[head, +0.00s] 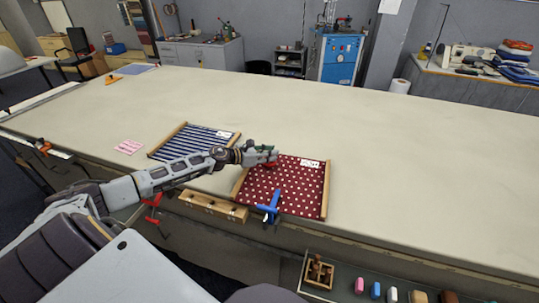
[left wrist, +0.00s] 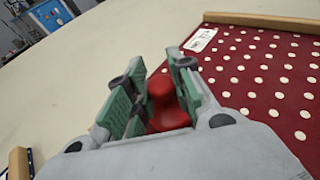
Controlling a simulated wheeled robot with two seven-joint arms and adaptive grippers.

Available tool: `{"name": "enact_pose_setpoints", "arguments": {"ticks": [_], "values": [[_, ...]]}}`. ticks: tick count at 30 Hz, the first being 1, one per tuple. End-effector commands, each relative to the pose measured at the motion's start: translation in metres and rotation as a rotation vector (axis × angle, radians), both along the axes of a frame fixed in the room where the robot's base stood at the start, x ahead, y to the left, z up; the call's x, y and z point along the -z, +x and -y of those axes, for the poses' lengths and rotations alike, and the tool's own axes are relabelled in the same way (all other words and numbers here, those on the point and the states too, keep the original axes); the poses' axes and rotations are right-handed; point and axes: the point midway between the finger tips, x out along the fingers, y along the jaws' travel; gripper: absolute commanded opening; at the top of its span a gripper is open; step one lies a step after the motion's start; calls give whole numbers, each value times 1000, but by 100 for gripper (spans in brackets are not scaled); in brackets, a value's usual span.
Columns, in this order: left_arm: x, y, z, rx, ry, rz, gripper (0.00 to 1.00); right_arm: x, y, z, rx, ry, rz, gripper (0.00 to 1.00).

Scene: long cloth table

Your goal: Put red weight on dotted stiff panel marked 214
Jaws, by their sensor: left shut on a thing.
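The dark red panel with white dots (head: 305,190) lies on the table between wooden side bars. It carries a small white label (head: 310,163) whose number I cannot read; in the left wrist view the label (left wrist: 200,40) is also too blurred. My left gripper (head: 270,155) is at the panel's far left corner. In the left wrist view its green-padded fingers (left wrist: 158,90) are shut on the red weight (left wrist: 166,104), which is partly hidden between them. I cannot tell whether the weight touches the panel. My right gripper is not in view.
A blue striped panel (head: 190,141) lies left of the dotted one, with a pink card (head: 129,147) beyond it. A blue clamp (head: 269,208) grips the dotted panel's near edge. A wooden rail (head: 212,206) is at the table front.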

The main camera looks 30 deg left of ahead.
Motion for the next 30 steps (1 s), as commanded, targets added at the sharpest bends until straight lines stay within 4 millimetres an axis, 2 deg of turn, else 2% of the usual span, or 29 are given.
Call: {"name": "enact_pose_setpoints", "arguments": {"ticks": [16,17,21,22,30], "values": [[3,1,0,0,1,3,0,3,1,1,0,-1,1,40],[5,0,0,-1,1,1,24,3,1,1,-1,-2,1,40],[4,0,0,-1,1,1,42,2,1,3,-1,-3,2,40],[4,0,0,-1,1,1,44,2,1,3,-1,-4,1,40],[4,0,0,-1,1,1,44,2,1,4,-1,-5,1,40]]}}
